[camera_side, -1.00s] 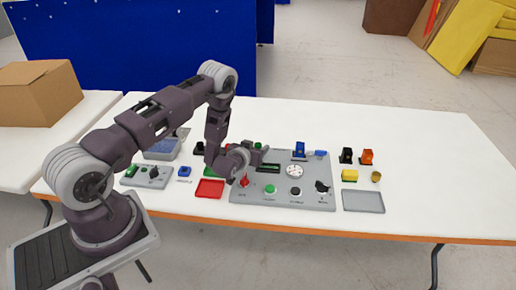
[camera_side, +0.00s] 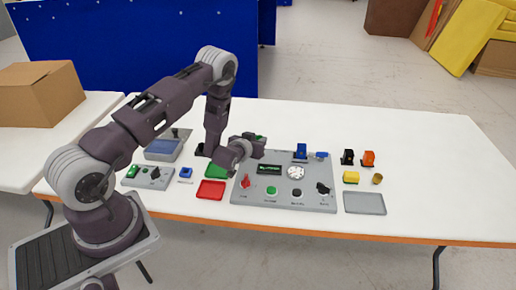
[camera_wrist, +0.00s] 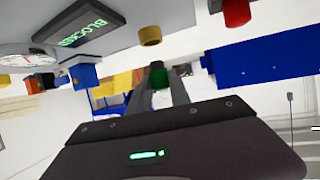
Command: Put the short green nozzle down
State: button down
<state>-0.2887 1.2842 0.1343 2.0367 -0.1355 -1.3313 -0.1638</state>
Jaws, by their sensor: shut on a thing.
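My gripper (camera_wrist: 160,92) is shut on the short green nozzle (camera_wrist: 160,83) in the wrist view. Its green part sits between the two grey fingers, with a dark part above it. In the side view my gripper (camera_side: 261,143) is above the back left of the grey control panel (camera_side: 240,205), and a bit of green shows at its tip. The fingers are too small there to make out. The nozzle appears held clear of any surface, though its height is hard to judge.
The panel carries a lit display (camera_side: 269,169), a gauge (camera_side: 296,173) and knobs. A red tray (camera_side: 211,190), a green tray (camera_side: 217,171) and a grey tray (camera_side: 364,203) flank it. Yellow (camera_side: 351,177), black (camera_side: 347,157) and orange (camera_side: 368,158) objects stand right. The table's far right is clear.

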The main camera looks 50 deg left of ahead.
notch_tip(320, 180, up, 6)
jog(key=n+g+y, duration=0.7)
jog(key=n+g, duration=0.6)
send_over(214, 194)
notch_tip(214, 194, down, 2)
jog(key=f, duration=0.1)
jog(key=shift+n+g, duration=0.3)
notch_tip(214, 194, down, 9)
jog(key=shift+r, duration=0.1)
jog(key=shift+w, duration=0.1)
jog(key=shift+f, duration=0.25)
jog(key=c, duration=1.2)
grip_release()
